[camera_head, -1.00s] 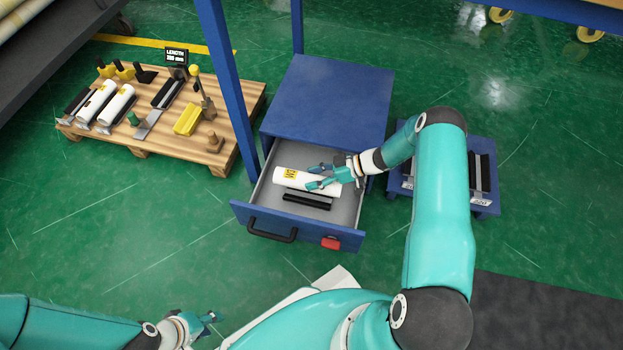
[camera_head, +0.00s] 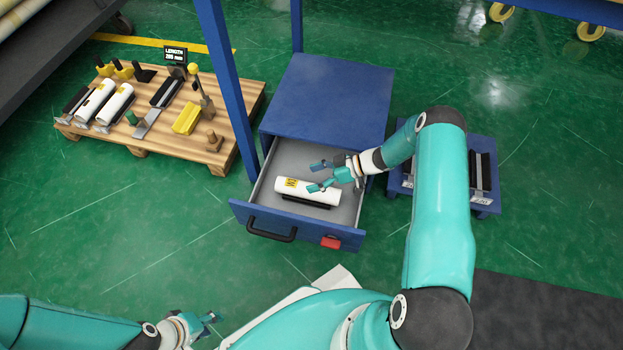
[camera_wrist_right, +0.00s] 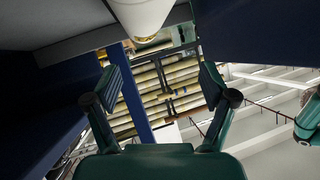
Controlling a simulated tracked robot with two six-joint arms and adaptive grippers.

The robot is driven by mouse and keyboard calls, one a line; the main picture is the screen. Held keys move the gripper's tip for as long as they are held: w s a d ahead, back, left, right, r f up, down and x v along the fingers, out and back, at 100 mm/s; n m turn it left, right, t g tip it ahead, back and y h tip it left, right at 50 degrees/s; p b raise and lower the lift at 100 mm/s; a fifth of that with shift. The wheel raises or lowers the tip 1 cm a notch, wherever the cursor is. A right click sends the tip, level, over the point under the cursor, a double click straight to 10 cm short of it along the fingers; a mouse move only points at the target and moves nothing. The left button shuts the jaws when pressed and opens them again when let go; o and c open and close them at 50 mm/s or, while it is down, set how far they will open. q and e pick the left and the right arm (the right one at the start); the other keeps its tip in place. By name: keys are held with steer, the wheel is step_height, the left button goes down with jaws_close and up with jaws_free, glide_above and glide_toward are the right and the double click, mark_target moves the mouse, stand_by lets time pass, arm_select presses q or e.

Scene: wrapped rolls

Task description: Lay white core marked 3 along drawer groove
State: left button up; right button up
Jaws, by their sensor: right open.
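The white core (camera_head: 311,191) with a yellow label lies in the open drawer (camera_head: 345,213), lengthwise along the black groove strip (camera_head: 303,203), which shows along its front side. The number on its label is too small to read. My right gripper (camera_head: 314,177) is open, with its fingers apart just behind and above the core, not closed on it. In the right wrist view a white cylinder end (camera_wrist_right: 143,15) shows at the top, beyond the open fingers (camera_wrist_right: 163,85). My left gripper (camera_head: 210,326) is low at the bottom left, away from the drawer; its opening is unclear.
The blue cabinet (camera_head: 330,95) stands behind the drawer, with a blue post (camera_head: 222,75) at its left. A wooden pallet (camera_head: 225,155) at the left holds more white cores (camera_head: 115,104) and tools. A blue stand (camera_head: 483,197) is to the right.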

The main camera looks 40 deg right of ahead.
steer(key=shift+r+p, duration=0.35)
steer(key=shift+r, duration=0.1)
steer(key=p+v, duration=0.3)
steer(key=v, duration=0.9)
steer(key=shift+p, duration=0.35)
steer(key=shift+d, duration=0.1)
steer(key=shift+w, duration=0.1)
